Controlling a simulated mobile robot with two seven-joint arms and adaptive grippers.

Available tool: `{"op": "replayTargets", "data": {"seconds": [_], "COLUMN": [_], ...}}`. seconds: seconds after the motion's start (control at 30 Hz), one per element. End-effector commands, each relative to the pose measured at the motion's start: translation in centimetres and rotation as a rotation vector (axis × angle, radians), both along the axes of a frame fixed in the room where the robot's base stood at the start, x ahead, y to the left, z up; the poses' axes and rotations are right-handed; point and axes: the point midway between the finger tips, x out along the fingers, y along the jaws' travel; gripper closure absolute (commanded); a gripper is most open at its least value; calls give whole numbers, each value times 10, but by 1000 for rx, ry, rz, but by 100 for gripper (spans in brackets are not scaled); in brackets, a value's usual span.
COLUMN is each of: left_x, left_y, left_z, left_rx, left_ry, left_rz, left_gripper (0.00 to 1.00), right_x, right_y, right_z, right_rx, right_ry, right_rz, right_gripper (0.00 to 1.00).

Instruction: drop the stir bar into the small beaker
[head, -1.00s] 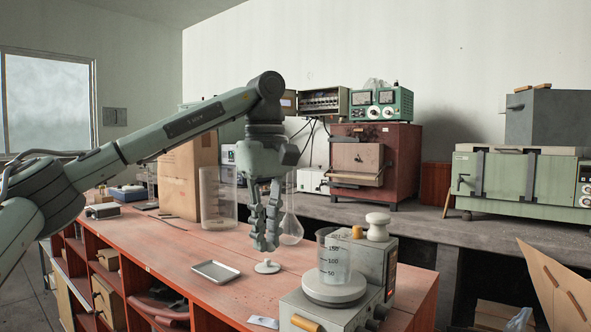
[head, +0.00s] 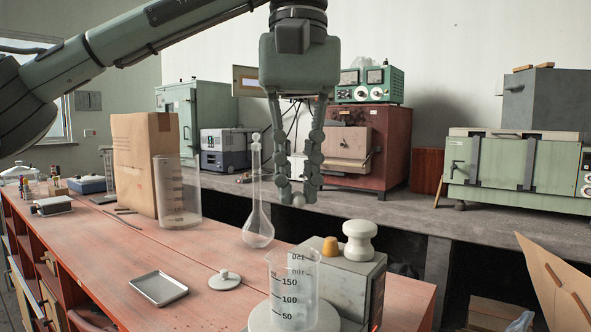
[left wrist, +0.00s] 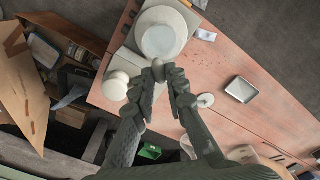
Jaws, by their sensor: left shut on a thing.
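The small beaker (head: 291,290) is clear, has black volume marks, and stands upright on the round plate of a grey stirrer (head: 350,285). My left gripper (head: 298,194) points down from above and shows higher in the head view than the beaker's rim. Its fingertips are shut on a small whitish thing, the stir bar (head: 299,201), mostly hidden by the fingers. In the left wrist view the fingertips (left wrist: 164,78) show just below the pale round stirrer plate (left wrist: 162,40). My right gripper is not in view.
A metal tray (head: 158,289) and a white knobbed disc (head: 224,280) lie left of the stirrer. A stoppered flask (head: 258,225) and a large beaker (head: 177,192) stand farther back. The red bench between is clear.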

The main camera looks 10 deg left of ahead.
Motion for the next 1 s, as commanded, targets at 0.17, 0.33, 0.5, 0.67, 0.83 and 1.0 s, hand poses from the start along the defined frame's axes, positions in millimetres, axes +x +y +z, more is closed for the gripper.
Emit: {"op": "replayTargets", "data": {"seconds": [0.17, 0.33, 0.5, 0.67, 0.83, 1.0], "left_x": [0, 0, 1, 1, 1, 1], "left_y": [0, 1, 1, 1, 1, 1], "left_z": [-23, -40, -49, -50, -50, -50], "left_rx": [-1, -2, -2, -2, -2, -2], "left_ry": [5, 4, 1, -1, -1, -1], "left_rz": [0, 2, 3, 4, 5, 4], "left_gripper": [98, 98, 98, 98, 83, 63], "right_x": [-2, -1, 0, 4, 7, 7], "right_y": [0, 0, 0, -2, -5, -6], "right_z": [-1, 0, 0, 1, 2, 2], "right_rx": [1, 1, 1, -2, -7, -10], "right_ry": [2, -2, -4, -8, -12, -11], "right_rz": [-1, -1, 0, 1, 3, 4], "right_gripper": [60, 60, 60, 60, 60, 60]}}
